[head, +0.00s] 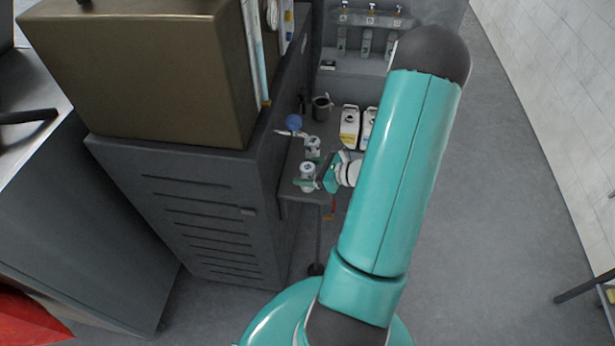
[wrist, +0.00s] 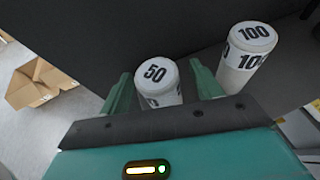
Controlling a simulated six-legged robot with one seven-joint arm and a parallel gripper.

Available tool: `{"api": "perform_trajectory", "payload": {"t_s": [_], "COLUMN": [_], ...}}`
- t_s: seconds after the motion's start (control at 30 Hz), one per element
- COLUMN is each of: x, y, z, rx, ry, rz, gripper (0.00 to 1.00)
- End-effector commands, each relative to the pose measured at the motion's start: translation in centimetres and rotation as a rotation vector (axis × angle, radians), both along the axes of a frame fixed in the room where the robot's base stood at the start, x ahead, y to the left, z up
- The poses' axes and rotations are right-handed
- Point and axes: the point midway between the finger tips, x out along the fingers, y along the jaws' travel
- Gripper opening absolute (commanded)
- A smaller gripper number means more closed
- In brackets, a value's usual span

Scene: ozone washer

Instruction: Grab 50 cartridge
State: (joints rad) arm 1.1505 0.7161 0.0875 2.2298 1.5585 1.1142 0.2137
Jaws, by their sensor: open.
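The 50 cartridge (wrist: 158,78) is a white cylinder with a black "50" on its top. It stands between the two green fingers of my gripper (wrist: 160,82). The fingers are open, one on each side, with a small gap visible at each. Its lower part is hidden behind the gripper body. In the head view my gripper (head: 318,172) is at the nearer white cartridge (head: 307,170) on the grey bench.
The 100 cartridge (wrist: 247,57) stands close to the right finger; it appears farther back in the head view (head: 313,143). White jugs (head: 349,127), a dark mug (head: 321,107) and a blue round item (head: 294,122) are behind. A tall grey cabinet (head: 200,205) borders the left.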

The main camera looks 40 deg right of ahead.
Motion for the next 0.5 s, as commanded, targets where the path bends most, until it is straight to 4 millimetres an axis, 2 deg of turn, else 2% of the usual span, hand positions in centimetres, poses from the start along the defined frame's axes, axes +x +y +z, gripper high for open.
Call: {"api": "perform_trajectory", "payload": {"t_s": [0.13,0.37,0.5], "x": [1.5,1.7,1.7], "y": [0.7,0.8,0.8], "z": [-0.7,-0.8,-0.8], "rx": [0.001,0.0,0.0], "ry": [0.001,0.0,0.0], "rz": [0.001,0.001,0.0], "gripper": [0.65,0.65,0.41]}}
